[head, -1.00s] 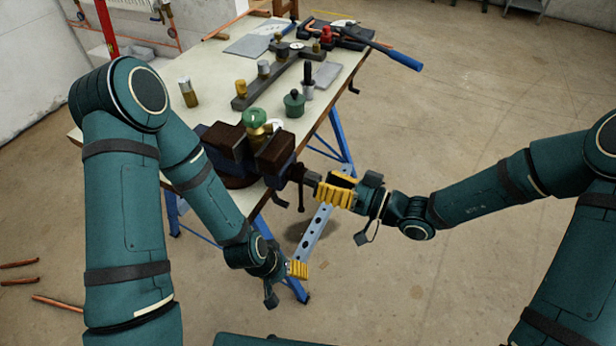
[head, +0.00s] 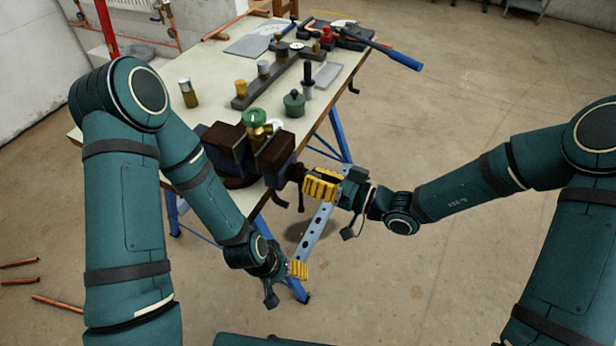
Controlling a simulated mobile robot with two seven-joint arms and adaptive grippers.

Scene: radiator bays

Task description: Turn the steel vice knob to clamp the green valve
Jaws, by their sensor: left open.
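The green-capped valve (head: 254,117) with a brass body stands upright between the two dark brown jaws of the vice (head: 274,155) at the bench's near right corner. I cannot tell whether the jaws touch it. The dark vice screw (head: 295,171) sticks out to the right. The steel knob at its outer end is hidden by my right gripper (head: 322,185). That gripper's yellow finger pads are at the screw's end, and I cannot tell whether they are closed on the knob. My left gripper (head: 298,269) is open and empty, low in front of the bench.
On the bench (head: 190,125) are a brass fitting with a silver cap (head: 187,92), a green lidded pot (head: 294,103), and a dark rail with several fittings (head: 262,90). A blue-handled tool (head: 405,60) overhangs the far right edge.

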